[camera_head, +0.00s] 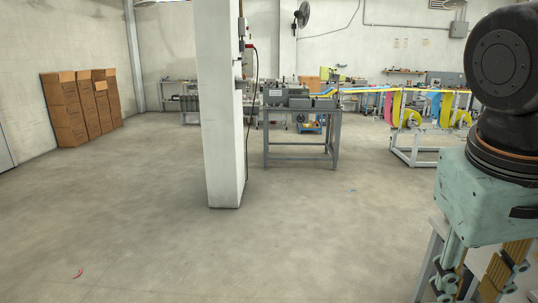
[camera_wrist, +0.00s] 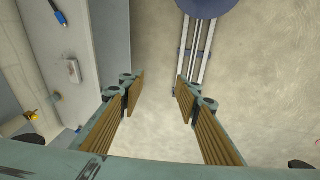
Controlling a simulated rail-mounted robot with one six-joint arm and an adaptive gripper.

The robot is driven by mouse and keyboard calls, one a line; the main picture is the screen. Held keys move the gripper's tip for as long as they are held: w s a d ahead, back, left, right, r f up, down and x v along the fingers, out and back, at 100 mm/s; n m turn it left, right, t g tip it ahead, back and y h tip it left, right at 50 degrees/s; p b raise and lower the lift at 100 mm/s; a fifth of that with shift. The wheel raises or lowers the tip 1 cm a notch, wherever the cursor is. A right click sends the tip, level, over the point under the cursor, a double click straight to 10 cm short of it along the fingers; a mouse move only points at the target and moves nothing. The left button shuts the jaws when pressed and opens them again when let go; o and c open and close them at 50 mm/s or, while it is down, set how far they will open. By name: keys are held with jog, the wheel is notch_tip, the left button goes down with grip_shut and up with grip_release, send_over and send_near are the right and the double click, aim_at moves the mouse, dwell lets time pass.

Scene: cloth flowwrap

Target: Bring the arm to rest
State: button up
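My gripper (camera_head: 478,284) hangs at the lower right of the head view, under the teal wrist housing, pointing down. In the wrist view its two fingers (camera_wrist: 158,92), with ribbed tan pads, stand well apart. Nothing is between them except bare concrete floor seen below. The gripper is open and empty. The lower ends of the fingers are partly cut off in the head view.
A white pillar (camera_head: 222,110) stands in mid-floor, with a grey machine table (camera_head: 300,142) behind it. Brown cartons (camera_head: 68,112) line the left wall. In the wrist view, a pale surface at left carries a blue pen-like item (camera_wrist: 59,14) and a small white block (camera_wrist: 73,72).

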jog(key=s+a+n+t+y, duration=0.1)
jog(key=s+a, duration=0.3)
jog(key=a, duration=0.5)
jog(key=shift+r+t+y, duration=0.25)
jog(key=shift+t+y, duration=0.35)
jog(key=shift+y, duration=0.2)
jog(key=shift+s+d, duration=0.1)
